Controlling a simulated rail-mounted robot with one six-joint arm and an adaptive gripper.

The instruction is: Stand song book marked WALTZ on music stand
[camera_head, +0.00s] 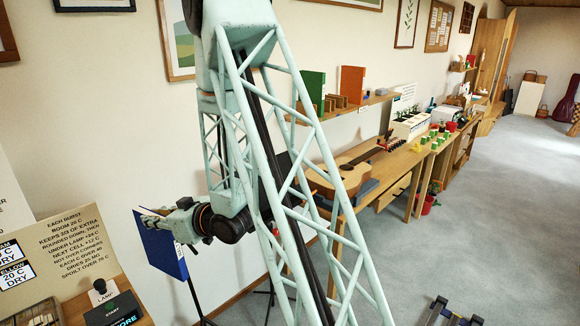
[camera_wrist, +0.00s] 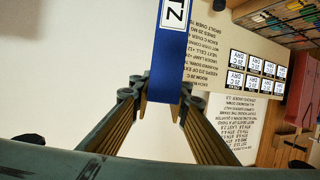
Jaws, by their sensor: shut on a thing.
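A blue book (camera_head: 158,245) hangs upright at the end of my arm in the head view, with a small white label on its edge. In the wrist view the blue book (camera_wrist: 169,60) is seen edge-on, and its white label ends in the letters TZ. My gripper (camera_wrist: 161,100) is shut on the book's near edge, one finger on each side; it also shows in the head view (camera_head: 178,226). Thin dark legs (camera_head: 196,300) stand below the book, perhaps of the music stand. Its desk cannot be made out, so whether the book touches it is unclear.
A guitar (camera_head: 345,168) lies on a wooden bench to the right. Grey floor is open at right.

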